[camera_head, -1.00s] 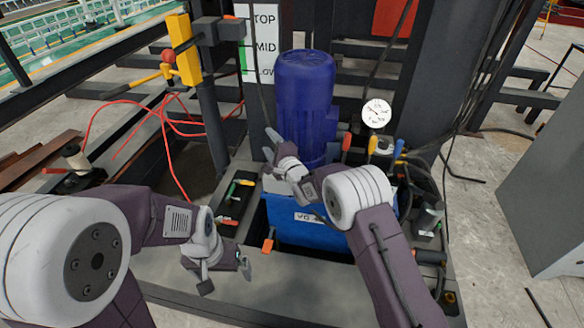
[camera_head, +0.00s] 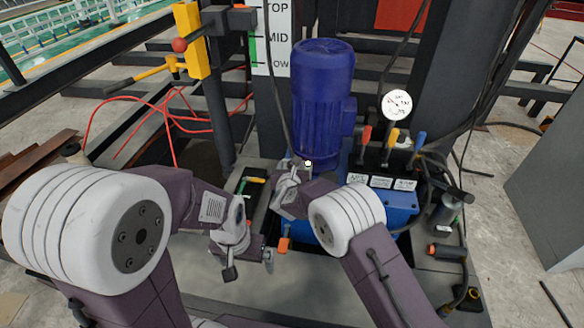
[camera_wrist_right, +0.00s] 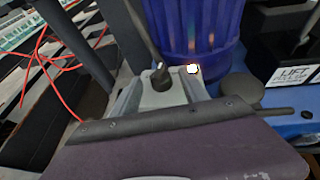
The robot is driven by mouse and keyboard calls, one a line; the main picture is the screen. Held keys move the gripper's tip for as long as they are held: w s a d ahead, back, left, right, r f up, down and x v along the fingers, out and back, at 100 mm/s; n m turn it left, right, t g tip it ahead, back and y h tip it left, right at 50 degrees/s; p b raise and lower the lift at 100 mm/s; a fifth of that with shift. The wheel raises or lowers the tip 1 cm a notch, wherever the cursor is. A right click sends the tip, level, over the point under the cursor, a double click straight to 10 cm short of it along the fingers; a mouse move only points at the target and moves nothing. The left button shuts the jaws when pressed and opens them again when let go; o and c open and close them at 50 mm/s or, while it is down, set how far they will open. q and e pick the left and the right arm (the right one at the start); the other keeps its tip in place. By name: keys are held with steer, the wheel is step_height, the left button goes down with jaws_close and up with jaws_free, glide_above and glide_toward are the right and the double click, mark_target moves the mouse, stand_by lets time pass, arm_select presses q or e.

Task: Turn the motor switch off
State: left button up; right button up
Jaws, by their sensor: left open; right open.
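The blue motor (camera_head: 322,85) stands upright on the blue tank (camera_head: 398,212). At its lower front, a small switch with a black knob (camera_wrist_right: 160,76) on a grey box (camera_wrist_right: 162,97) shows in the right wrist view. A bright white lamp (camera_wrist_right: 193,69) sits beside the knob and also shows in the head view (camera_head: 308,163). My right gripper (camera_head: 294,170) is open, with its fingers on either side of the knob; I cannot tell whether they touch it. My left gripper (camera_head: 252,256) is open and empty, lower left of the tank.
Red, yellow and blue levers (camera_head: 392,138) with white labels and a round gauge (camera_head: 397,105) stand right of the motor. A yellow post bracket (camera_head: 190,40) and red cables (camera_head: 165,115) are at the left. A dark cable hangs beside the motor.

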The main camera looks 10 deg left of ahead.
mark_target(258, 303)
steer(key=shift+x, duration=0.85)
arm_select(q)
steer(key=shift+f, duration=0.1)
arm_select(e)
steer(key=shift+r, duration=0.1)
